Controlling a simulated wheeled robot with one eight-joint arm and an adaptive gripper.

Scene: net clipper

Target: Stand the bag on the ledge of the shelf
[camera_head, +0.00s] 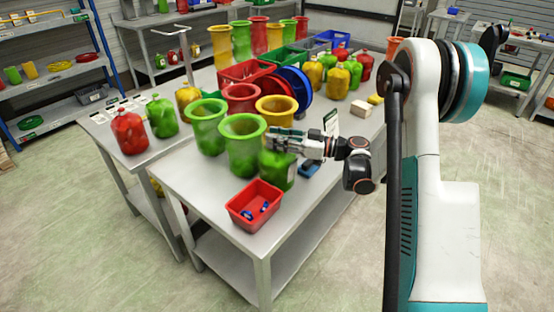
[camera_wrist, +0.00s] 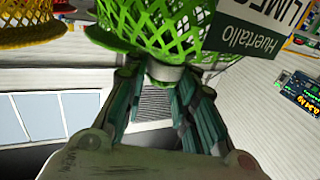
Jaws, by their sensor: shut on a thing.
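A green net bag (camera_head: 278,172) with a pale label hangs or stands at my gripper (camera_head: 272,150), near the front right of the steel table. My gripper is shut on the bag's gathered top. In the wrist view the green mesh (camera_wrist: 150,28) spreads just beyond the fingertips (camera_wrist: 165,85), with a pale neck between them and a label reading "Huertallo". I cannot tell whether the bag touches the table. A blue-posted shelf (camera_head: 72,104) stands at the far left, with bags and rings on its ledges.
Green flared net tubes (camera_head: 243,150) stand close left of the held bag. A red bin (camera_head: 250,218) with small blue items sits in front. Red (camera_head: 129,133) and green (camera_head: 162,118) bags stand on the left table. Open floor lies at the right.

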